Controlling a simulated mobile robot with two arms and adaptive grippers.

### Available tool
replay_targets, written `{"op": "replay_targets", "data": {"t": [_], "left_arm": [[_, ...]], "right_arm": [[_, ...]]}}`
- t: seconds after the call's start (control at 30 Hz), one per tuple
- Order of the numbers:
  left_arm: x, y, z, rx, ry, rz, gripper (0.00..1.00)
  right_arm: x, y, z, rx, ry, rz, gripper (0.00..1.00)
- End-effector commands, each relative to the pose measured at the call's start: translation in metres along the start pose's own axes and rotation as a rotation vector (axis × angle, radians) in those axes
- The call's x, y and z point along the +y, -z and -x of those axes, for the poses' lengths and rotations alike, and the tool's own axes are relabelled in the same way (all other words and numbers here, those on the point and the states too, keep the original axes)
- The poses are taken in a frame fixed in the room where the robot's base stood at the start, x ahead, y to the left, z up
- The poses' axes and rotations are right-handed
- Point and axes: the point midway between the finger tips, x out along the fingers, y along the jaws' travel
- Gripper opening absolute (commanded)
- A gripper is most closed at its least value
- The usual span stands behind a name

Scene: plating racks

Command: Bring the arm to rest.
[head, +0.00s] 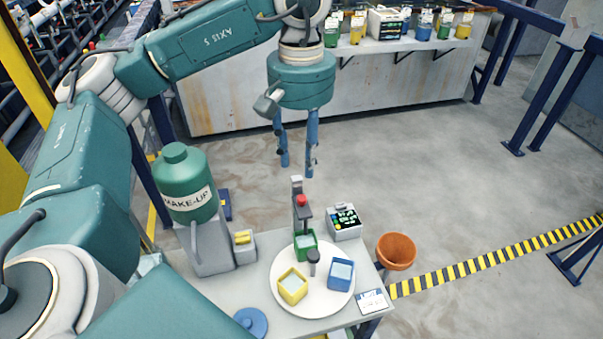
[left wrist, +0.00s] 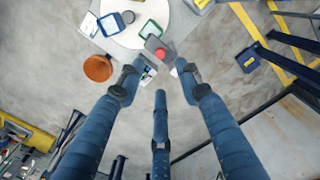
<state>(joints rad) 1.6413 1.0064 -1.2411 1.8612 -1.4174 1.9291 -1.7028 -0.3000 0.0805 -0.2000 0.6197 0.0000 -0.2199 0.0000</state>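My left arm comes in from the left in the head view and reaches over to the upper middle. My left gripper (head: 297,168) hangs from it, fingers pointing down, above and behind the small table (head: 228,281). Its blue fingers are spread apart with nothing between them. The left wrist view also shows this gripper (left wrist: 159,75) open and empty, with the table's far edge and a red-topped device beyond the fingertips. My right gripper is in neither view.
A white round plate (head: 318,301) on the table bears yellow (head: 292,287), blue (head: 341,274) and green (head: 305,244) square containers. A red-topped stand (head: 301,205) rises behind them. A green MAKE-UP bottle (head: 186,184) stands left. An orange bucket (head: 396,251) is at right.

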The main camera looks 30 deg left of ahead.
Motion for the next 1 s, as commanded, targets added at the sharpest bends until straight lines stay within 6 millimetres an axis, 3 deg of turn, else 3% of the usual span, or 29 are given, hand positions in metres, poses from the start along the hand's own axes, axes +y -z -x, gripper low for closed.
{"op": "replay_targets", "data": {"t": [0.2,0.77,1.0], "left_arm": [[0.0,0.0,0.019,0.0,0.0,0.0,0.35],[0.0,0.0,0.021,0.0,0.0,0.001,0.35],[0.0,0.0,0.06,0.001,0.0,0.001,0.35]], "right_arm": [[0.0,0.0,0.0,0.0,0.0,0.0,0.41],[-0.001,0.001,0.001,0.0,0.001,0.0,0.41],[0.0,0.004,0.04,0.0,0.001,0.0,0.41]]}}
